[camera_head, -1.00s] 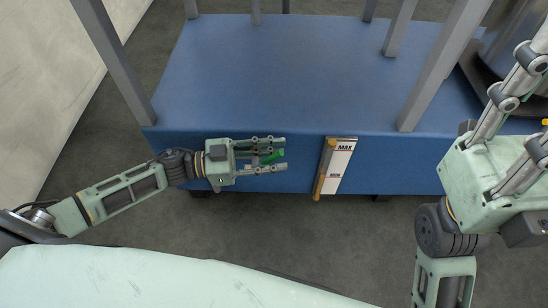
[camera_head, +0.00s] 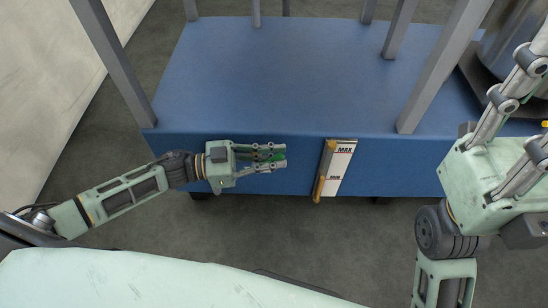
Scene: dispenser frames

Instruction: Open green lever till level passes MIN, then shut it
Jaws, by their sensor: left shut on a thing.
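The green lever (camera_head: 279,151) is on the front face of the blue dispenser base, mostly hidden by the fingers of my left gripper (camera_head: 272,156). This gripper reaches in from the left and is shut on the lever. The level gauge (camera_head: 340,160) is a white plate right of the lever, with MAX near its top and a MIN mark lower down. An amber tube (camera_head: 323,172) runs along its left side; the exact level is too small to tell.
The blue base (camera_head: 290,75) has a broad, clear top with grey posts (camera_head: 440,65) rising from it. A grey metal vessel (camera_head: 515,50) stands at the upper right. Grey floor (camera_head: 240,225) is open below the front face. A pale wall (camera_head: 60,80) is at the left.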

